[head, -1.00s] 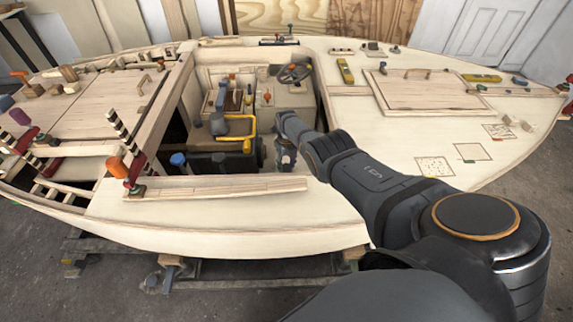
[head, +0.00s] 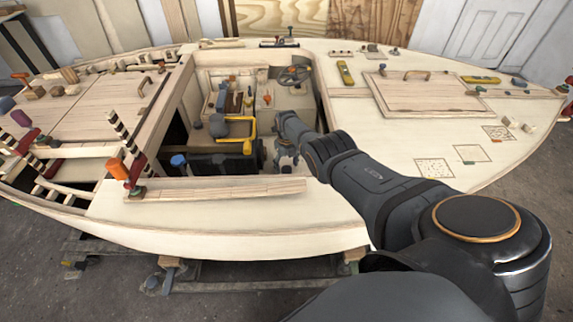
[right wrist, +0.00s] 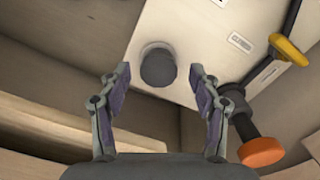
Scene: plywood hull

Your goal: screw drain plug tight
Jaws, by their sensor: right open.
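A dark grey round plug-like knob (right wrist: 157,66), which looks like the drain plug, sits on a pale panel in the right wrist view. My right gripper (right wrist: 159,75) is open, with one finger on each side of the knob in the picture. A gap shows between the knob and each finger, and I cannot tell how far in front of the fingertips it lies. In the head view my right gripper (head: 286,154) hangs down inside the cockpit, and the plug cannot be made out there. My left gripper is not in view.
An orange-ended dark fitting (right wrist: 255,140) stands close beside the right finger. A yellow handle (right wrist: 288,49) is at the upper right. Cockpit walls surround the gripper.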

